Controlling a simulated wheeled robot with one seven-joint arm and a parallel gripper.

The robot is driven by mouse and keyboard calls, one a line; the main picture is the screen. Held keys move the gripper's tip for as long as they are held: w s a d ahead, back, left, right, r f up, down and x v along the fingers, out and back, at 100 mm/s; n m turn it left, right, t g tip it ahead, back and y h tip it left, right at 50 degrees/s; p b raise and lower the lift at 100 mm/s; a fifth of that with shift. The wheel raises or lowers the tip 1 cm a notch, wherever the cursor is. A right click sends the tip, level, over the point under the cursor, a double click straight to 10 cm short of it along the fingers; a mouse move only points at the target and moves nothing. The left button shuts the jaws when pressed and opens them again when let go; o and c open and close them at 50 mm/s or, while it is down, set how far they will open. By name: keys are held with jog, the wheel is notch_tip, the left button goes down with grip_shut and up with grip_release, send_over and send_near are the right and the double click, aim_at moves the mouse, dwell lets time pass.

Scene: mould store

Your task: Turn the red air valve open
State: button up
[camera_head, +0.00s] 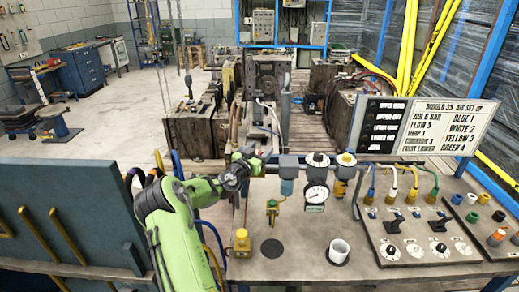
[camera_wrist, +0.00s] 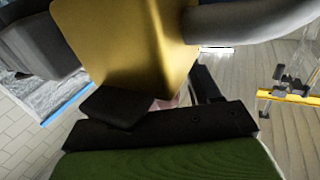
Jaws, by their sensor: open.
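My gripper (camera_head: 256,161) is at the left end of the air line on the bench, at the end of my green arm. In the wrist view its dark fingers (camera_wrist: 165,98) are open, close to a large brass-coloured block (camera_wrist: 125,40). A small pinkish-red patch (camera_wrist: 168,102) shows between the fingers; it may be part of the red air valve, but too little shows to be sure. In the head view the red valve cannot be made out; my gripper covers that spot. I cannot tell whether the fingers touch anything.
Right of my gripper stand a grey regulator (camera_head: 318,160), a round gauge (camera_head: 316,194) and a yellow-topped unit (camera_head: 346,160). A white cup (camera_head: 339,251) and a yellow button box (camera_head: 242,242) stand on the bench (camera_head: 290,268). A control panel (camera_head: 410,235) lies at right.

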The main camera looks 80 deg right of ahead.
jog(key=c, duration=1)
jog(key=shift+o, duration=0.2)
